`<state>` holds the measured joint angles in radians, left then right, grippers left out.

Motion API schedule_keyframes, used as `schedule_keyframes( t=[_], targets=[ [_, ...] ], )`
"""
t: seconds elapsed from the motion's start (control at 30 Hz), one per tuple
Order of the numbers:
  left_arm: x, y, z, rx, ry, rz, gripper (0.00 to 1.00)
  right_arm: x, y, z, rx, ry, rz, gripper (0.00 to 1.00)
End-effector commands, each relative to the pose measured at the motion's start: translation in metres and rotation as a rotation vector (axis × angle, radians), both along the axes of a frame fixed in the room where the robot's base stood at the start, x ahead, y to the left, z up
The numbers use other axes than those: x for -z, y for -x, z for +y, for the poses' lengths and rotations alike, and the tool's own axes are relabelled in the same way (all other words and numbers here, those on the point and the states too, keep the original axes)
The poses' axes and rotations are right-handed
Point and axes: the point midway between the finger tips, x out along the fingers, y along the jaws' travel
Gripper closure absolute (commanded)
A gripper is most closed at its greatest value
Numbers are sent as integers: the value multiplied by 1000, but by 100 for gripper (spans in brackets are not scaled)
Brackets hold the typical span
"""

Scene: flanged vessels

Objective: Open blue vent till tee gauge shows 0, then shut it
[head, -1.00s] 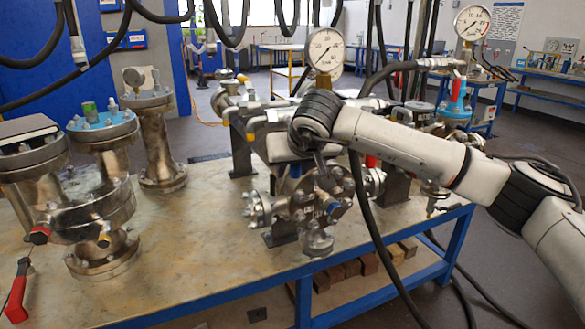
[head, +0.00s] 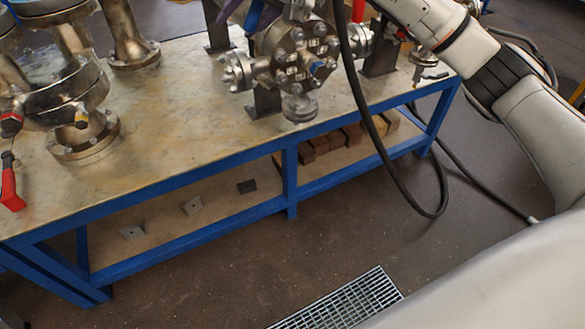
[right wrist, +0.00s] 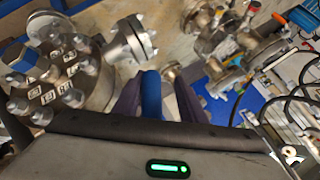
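The blue vent handle (right wrist: 152,95) stands upright between the two dark fingers of my right gripper (right wrist: 160,92) in the right wrist view. A gap shows between the handle and the right-hand finger, so the gripper looks open around it. In the head view the gripper is mostly cut off at the top edge. Just below it is a steel flanged body (head: 290,60) with bolts and a blue plug; this body also shows in the right wrist view (right wrist: 60,75). No gauge dial is in view now. My left gripper is not in view.
Flanged vessels (head: 70,90) and a red lever (head: 10,185) stand at the left of the blue-framed bench (head: 150,160). A black hose (head: 365,110) hangs before the bench. Brown blocks (head: 330,142) lie on the lower shelf.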

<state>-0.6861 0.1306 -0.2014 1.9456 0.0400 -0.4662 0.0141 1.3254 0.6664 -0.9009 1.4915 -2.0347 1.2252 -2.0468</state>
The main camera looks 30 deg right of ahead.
Motion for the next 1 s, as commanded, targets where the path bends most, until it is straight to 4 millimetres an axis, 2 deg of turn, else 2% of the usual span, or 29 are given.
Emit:
schedule_keyframes(
  t=[0.03, 0.2, 0.5, 0.9, 1.0],
  targets=[
    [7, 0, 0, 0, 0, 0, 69, 0, 0, 8, -2, -76, 4, 63],
    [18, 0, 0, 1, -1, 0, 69, -17, 1, 26, -3, -302, 11, 63],
    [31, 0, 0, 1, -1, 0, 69, -51, 2, 45, -4, -647, 22, 63],
    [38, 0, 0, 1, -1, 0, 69, -86, 2, 51, -3, -968, 33, 63],
    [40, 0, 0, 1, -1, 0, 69, -87, 12, 36, 2, -951, 26, 63]
  ],
)
